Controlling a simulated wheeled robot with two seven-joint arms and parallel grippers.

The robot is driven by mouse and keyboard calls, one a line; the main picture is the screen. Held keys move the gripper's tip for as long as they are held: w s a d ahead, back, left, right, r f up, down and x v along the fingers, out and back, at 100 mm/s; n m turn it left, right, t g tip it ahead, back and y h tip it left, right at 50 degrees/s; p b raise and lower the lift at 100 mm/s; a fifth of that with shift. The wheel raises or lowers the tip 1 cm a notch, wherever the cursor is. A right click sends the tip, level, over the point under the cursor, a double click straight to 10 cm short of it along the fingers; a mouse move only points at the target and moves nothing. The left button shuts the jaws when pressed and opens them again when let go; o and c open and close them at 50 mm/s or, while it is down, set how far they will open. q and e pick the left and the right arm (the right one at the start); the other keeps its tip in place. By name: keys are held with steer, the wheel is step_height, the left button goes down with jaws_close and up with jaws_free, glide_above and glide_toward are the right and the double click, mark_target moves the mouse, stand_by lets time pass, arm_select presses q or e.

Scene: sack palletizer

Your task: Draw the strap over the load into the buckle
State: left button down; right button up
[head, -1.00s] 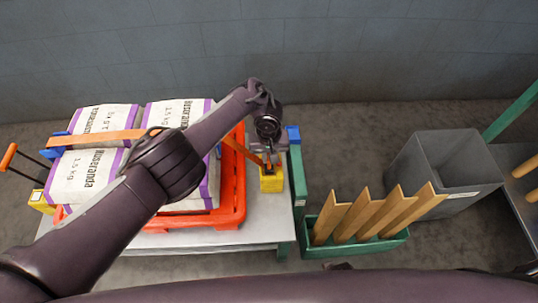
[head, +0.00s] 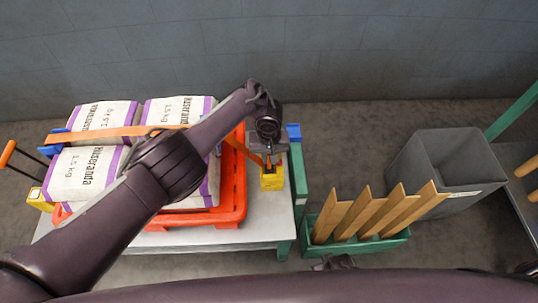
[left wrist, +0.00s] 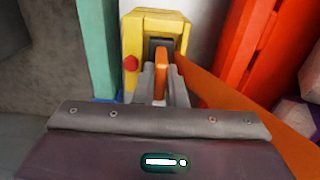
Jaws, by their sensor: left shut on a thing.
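The orange strap (head: 105,133) runs from the left side across the white sacks (head: 75,172), passes behind my left arm and comes down to the right. My left gripper (head: 269,160) is shut on the strap's end, just above the yellow buckle (head: 271,182). In the left wrist view the gripper (left wrist: 160,84) points at the dark slot of the buckle (left wrist: 131,42). The strap's tip is at the slot's mouth; how far in it sits I cannot tell. Part of my right gripper (head: 335,263) shows at the lower edge, its fingers unclear.
The sacks lie on an orange pallet (head: 234,203) on a grey table (head: 150,241). A green holder (head: 356,246) with several wooden boards and a grey bin (head: 415,175) stand to the right. A blue block (head: 293,133) is beside the gripper.

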steer(key=shift+w, duration=0.1)
stand_by(0.5)
stand_by(0.3)
arm_select(q)
steer(key=shift+c, duration=2.2)
jaws_free()
arm_select(e)
steer(key=shift+s+f, duration=0.1)
steer(key=shift+s, duration=0.1)
arm_select(q)
steer(key=shift+r+p, duration=0.7)
steer(key=shift+p, duration=0.05)
steer(key=shift+r+p, duration=0.85)
steer(key=shift+p, duration=0.1)
arm_select(e)
steer(key=s+f, duration=0.2)
steer(key=s, duration=0.4)
steer(key=shift+d, duration=0.35)
